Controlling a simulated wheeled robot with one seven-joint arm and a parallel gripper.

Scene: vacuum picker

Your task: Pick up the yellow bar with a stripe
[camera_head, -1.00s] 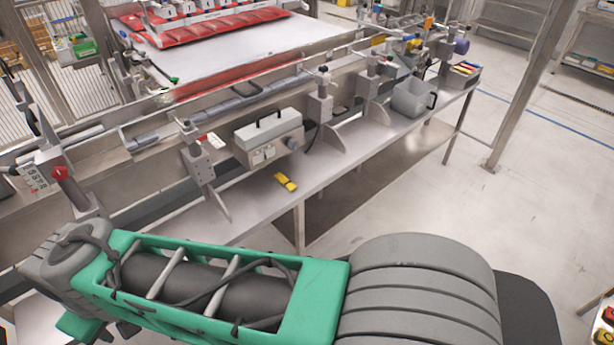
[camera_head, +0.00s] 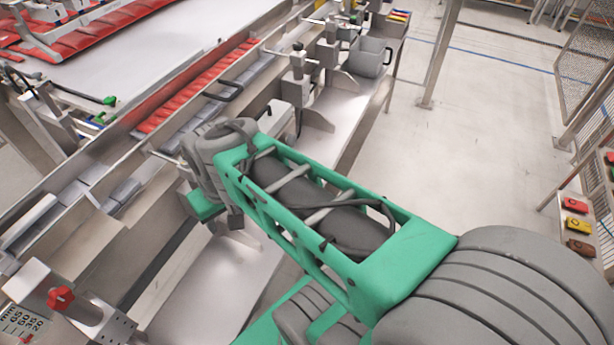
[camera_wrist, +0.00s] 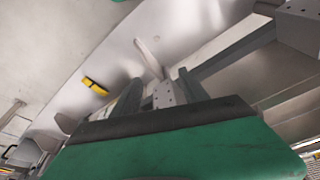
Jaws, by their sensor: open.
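The yellow bar with a dark stripe (camera_wrist: 95,86) lies on the grey metal shelf (camera_wrist: 120,55), left of my gripper in the wrist view. In the head view my green arm covers the spot where it lay, so it is hidden there. My gripper (camera_wrist: 158,84) shows two dark fingers apart in the wrist view, with nothing between them. The bar is beyond the left finger and apart from it. In the head view the fingers cannot be made out.
A metal bracket (camera_wrist: 169,95) stands beyond the fingers. In the head view, a grey bin (camera_head: 370,57) and clamps (camera_head: 299,68) stand along the shelf (camera_head: 225,275). A fixture with a red knob (camera_head: 61,298) is at lower left. Open floor (camera_head: 480,110) is on the right.

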